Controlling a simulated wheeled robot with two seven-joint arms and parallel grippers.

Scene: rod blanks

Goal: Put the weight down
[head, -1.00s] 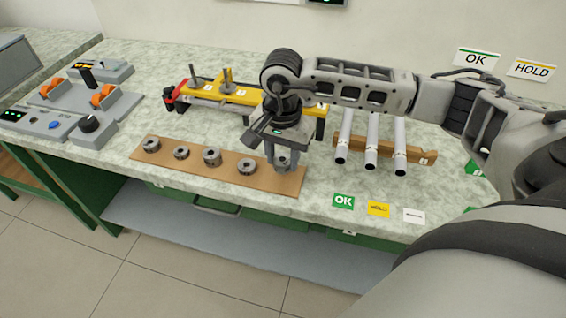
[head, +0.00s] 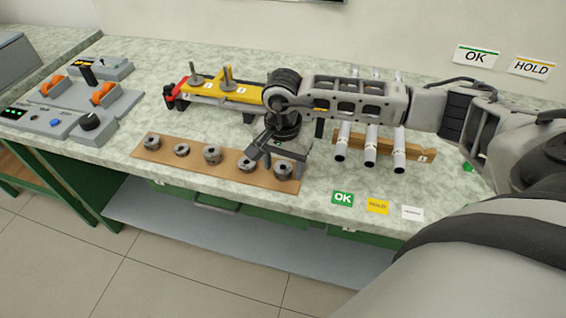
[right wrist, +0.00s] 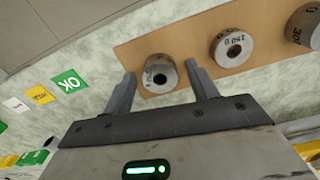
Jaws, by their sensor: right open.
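The weight (head: 283,170) is a grey metal cylinder with a hole in its top. It stands upright on the right end of the wooden board (head: 228,176). In the right wrist view the same weight (right wrist: 160,73) sits between and just beyond my two fingertips, with a gap on each side; its marking is hard to read. My right gripper (right wrist: 160,76) is open and empty; it also shows above the weight in the head view (head: 276,150). A 150 g weight (right wrist: 231,47) stands beside it on the board. My left gripper is not in view.
Several other weights (head: 212,154) line the board. Three pale rods (head: 371,148) lie on a wooden rack to the right. A yellow fixture (head: 240,94) stands behind. Green OK (head: 343,198) and yellow HOLD (head: 377,206) cards lie near the front edge. A control box (head: 60,115) is at left.

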